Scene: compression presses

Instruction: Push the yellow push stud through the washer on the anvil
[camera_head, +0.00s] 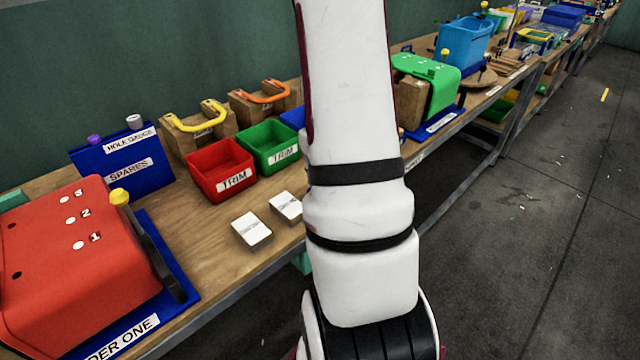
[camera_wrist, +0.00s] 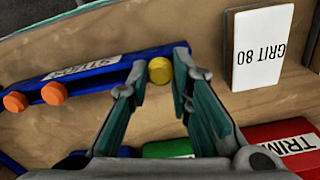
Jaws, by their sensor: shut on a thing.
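The yellow push stud (camera_wrist: 160,70) shows as a round yellow head in the wrist view, between the two fingertips. My gripper (camera_wrist: 161,74) is shut on it, over the right end of a blue rack (camera_wrist: 108,70) labelled STUDS. I cannot tell whether the stud still sits in the rack or is lifted clear. Two orange studs (camera_wrist: 54,93) stand at the rack's left end. In the head view my arm hides the gripper and rack. I cannot make out the washer or the anvil in either view.
A red press (camera_head: 70,265) with a yellow knob stands at the front left. A red TRIM bin (camera_head: 221,170), a green TRIM bin (camera_head: 268,146) and white cards (camera_head: 251,230) are on the bench. A GRIT 80 block (camera_wrist: 258,48) lies right of my gripper. A green press (camera_head: 428,85) stands farther along.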

